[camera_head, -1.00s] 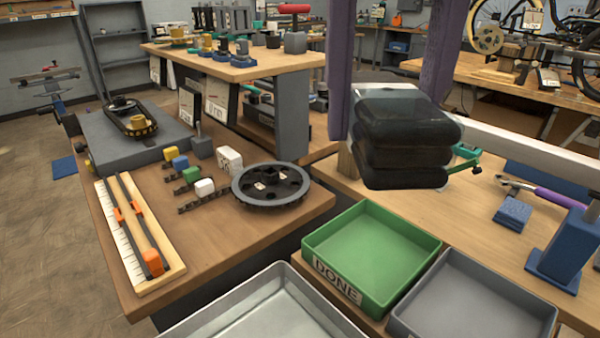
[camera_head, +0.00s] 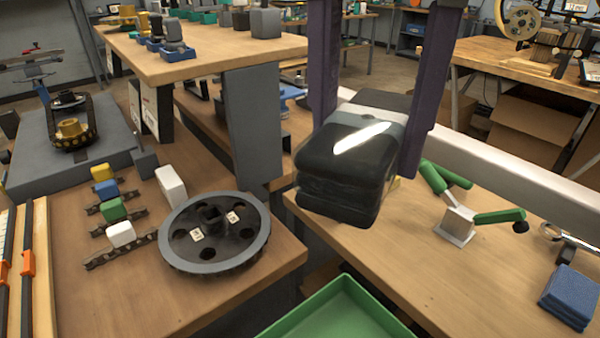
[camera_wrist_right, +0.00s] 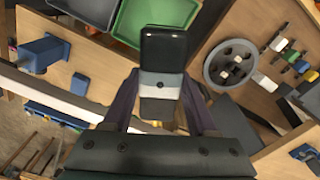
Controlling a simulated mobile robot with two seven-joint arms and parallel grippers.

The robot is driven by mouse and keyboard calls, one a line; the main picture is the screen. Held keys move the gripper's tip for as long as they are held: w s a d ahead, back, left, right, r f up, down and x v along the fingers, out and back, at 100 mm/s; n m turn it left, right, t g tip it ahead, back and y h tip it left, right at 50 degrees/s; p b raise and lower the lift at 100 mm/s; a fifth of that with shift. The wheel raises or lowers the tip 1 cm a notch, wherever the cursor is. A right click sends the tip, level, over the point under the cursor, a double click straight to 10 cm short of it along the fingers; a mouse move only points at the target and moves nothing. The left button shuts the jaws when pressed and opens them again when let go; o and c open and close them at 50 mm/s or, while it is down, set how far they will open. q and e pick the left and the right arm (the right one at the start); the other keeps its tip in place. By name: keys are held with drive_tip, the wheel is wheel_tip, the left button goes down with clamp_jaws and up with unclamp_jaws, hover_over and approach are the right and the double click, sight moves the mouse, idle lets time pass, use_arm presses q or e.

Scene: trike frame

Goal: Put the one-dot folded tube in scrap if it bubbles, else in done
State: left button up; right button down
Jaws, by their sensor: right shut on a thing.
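My right gripper (camera_head: 366,150) is shut on a black folded tube (camera_head: 343,170) with a grey band around it. The tube hangs between the two purple fingers, above the bench and beyond the green tray. In the right wrist view the tube (camera_wrist_right: 163,55) points away from the gripper, and one dark dot shows on its pale band. No bubbles show on it, and it is in the air. The green tray (camera_head: 340,312) is cut off at the bottom edge, empty where visible; the wrist view shows it too (camera_wrist_right: 128,28). My left gripper is out of view.
A grey tray (camera_wrist_right: 90,9) lies beside the green one. A chainring (camera_head: 217,232) and several coloured blocks lie on the left bench. Green-handled tool (camera_head: 458,212) and blue folded cloth (camera_head: 569,297) lie right. A grey post (camera_head: 252,128) stands behind the chainring.

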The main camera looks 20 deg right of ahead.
drive_tip(key=a+f+m+b, duration=0.1)
drive_tip(key=f, duration=0.6)
drive_tip(key=a+f+m+b, duration=0.1)
drive_tip(key=f+m, duration=0.1)
drive_tip(key=f, duration=0.5)
drive_tip(key=s+f+m+b, duration=0.1)
drive_tip(key=f+b, duration=0.1)
drive_tip(key=f, duration=0.6)
drive_tip(key=shift+a+m, duration=0.4)
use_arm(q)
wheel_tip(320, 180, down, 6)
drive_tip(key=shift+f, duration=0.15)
use_arm(e)
drive_tip(key=shift+f, duration=2.25)
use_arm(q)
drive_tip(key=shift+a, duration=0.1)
use_arm(e)
drive_tip(key=shift+f+b, duration=0.2)
drive_tip(key=shift+b, duration=0.25)
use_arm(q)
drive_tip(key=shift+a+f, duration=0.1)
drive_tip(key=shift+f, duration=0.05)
use_arm(e)
drive_tip(key=shift+c, duration=2.3)
unclamp_jaws()
drive_tip(key=shift+r, duration=0.15)
